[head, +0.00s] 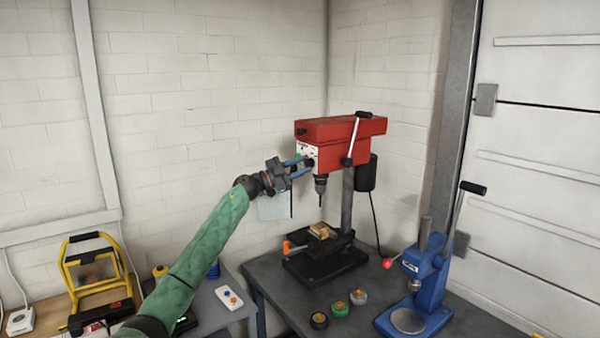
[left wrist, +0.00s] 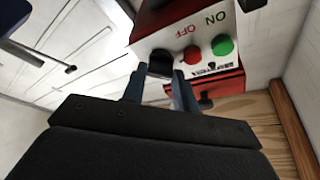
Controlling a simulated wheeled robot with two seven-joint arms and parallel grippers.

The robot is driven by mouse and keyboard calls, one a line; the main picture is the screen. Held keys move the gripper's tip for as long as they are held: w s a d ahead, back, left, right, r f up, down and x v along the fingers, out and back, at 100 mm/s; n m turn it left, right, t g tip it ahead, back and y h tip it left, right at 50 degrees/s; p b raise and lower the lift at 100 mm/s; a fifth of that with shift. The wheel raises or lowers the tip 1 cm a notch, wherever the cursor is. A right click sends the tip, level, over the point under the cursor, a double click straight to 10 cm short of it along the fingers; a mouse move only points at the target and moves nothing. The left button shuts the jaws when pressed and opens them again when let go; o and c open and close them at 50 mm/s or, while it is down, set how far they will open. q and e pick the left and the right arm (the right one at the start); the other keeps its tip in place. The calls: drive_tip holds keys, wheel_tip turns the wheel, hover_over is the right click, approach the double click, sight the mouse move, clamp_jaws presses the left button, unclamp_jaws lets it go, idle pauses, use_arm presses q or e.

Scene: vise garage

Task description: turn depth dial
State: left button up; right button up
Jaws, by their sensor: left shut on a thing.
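The red drill press (head: 335,131) stands at the back of the dark workbench. Its white front panel (left wrist: 196,52) carries a red button (left wrist: 193,55), a green button (left wrist: 222,45) and a black dial (left wrist: 160,62). My left gripper (head: 303,164) reaches the panel from the left. In the left wrist view its two blue-grey fingers (left wrist: 158,82) are shut on the black dial, one on each side. The fingers partly hide the dial, and no mark of its angle can be read. My right gripper is in neither view.
The drill chuck (head: 320,184) hangs just below the gripper, above a vise holding a wooden block (head: 320,231). The black-knobbed feed lever (head: 354,140) is at right. A blue arbor press (head: 425,285) and several small round pieces (head: 340,309) stand in front.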

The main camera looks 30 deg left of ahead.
use_arm(q)
drive_tip(key=shift+r+m+g+b, duration=0.1)
drive_tip(key=shift+m+g+b, duration=0.85)
drive_tip(key=shift+m, duration=1.55)
drive_tip(key=shift+r+m+g+b, duration=0.1)
drive_tip(key=shift+m+g+b, duration=0.85)
drive_tip(key=shift+m, duration=1.55)
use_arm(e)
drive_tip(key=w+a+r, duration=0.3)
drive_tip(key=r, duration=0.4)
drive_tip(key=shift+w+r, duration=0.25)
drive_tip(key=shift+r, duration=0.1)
use_arm(q)
drive_tip(key=o, duration=1)
drive_tip(key=shift+a, duration=0.15)
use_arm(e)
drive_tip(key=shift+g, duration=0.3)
use_arm(q)
drive_tip(key=shift+b+v, duration=1.65)
drive_tip(key=shift+v, duration=2.2)
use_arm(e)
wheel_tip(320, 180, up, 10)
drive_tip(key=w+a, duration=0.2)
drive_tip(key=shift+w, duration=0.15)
